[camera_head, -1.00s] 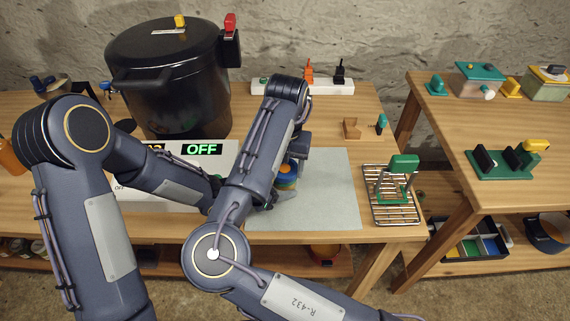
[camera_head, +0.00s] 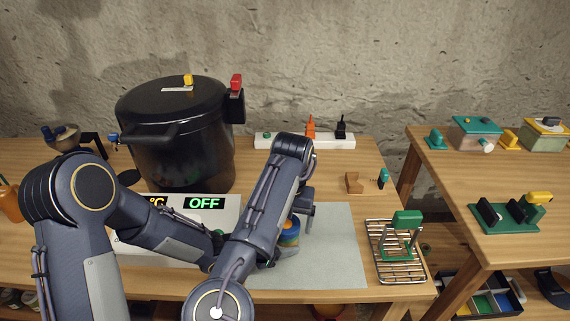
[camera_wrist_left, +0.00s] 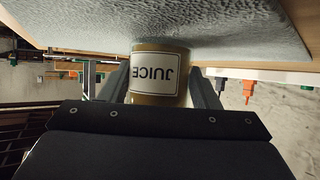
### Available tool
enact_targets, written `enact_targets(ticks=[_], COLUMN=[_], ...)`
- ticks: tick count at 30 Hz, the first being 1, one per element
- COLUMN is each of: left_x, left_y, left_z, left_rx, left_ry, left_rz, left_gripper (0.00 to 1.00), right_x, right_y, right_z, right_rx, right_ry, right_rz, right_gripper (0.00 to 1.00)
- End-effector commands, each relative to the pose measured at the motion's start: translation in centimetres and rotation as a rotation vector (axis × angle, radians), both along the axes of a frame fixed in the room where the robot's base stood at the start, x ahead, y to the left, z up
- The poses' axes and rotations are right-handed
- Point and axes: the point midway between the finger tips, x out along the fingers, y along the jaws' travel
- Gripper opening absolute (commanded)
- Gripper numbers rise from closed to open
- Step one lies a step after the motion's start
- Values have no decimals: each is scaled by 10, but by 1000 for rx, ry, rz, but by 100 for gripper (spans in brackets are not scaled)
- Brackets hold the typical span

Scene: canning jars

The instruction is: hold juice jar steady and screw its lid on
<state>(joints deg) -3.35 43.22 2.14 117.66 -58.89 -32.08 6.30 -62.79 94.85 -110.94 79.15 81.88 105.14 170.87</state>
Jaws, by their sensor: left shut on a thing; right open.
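The juice jar (camera_wrist_left: 158,75) stands on the grey mat, and its JUICE label appears upside down in the left wrist view. My left gripper (camera_wrist_left: 160,88) is shut on the jar, one finger on each side. In the head view, a small part of the jar (camera_head: 289,236) shows orange and blue beside my right forearm. My right gripper (camera_head: 305,203) is at the jar's top, mostly hidden behind my own arm. It is open. I cannot tell clearly how the lid sits, because the right arm covers much of the jar's top.
A large black pot (camera_head: 176,135) stands behind a panel reading OFF (camera_head: 204,203). The grey mat (camera_head: 335,250) is clear to the right of the jar. A wire rack (camera_head: 398,262) holds a green-handled tool (camera_head: 407,218). A white strip (camera_head: 340,141) lies at the back.

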Motion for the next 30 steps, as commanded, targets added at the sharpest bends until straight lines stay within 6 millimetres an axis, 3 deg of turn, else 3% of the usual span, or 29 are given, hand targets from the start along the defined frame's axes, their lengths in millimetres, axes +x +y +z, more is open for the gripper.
enact_targets(ticks=[5,9,14,17,24,30], left_x=[1,1,1,1,1,1], left_y=[0,0,0,0,0,0], left_z=[1,1,1,1,1,1], left_rx=[-2,-1,-1,-1,-1,-1], left_ry=[-3,-2,-2,-2,-2,-2], left_rz=[0,0,1,1,1,1], left_gripper=[36,36,36,36,36,36], right_x=[25,43,24,11,1,1], right_y=[-13,-14,-10,-7,0,3], right_z=[1,8,15,29,83,114], right_rx=[95,179,190,180,76,-17], right_ry=[-2,-36,27,48,-8,-58], right_rz=[160,406,775,1036,1591,1821], right_gripper=[87,87,87,87,87,87])
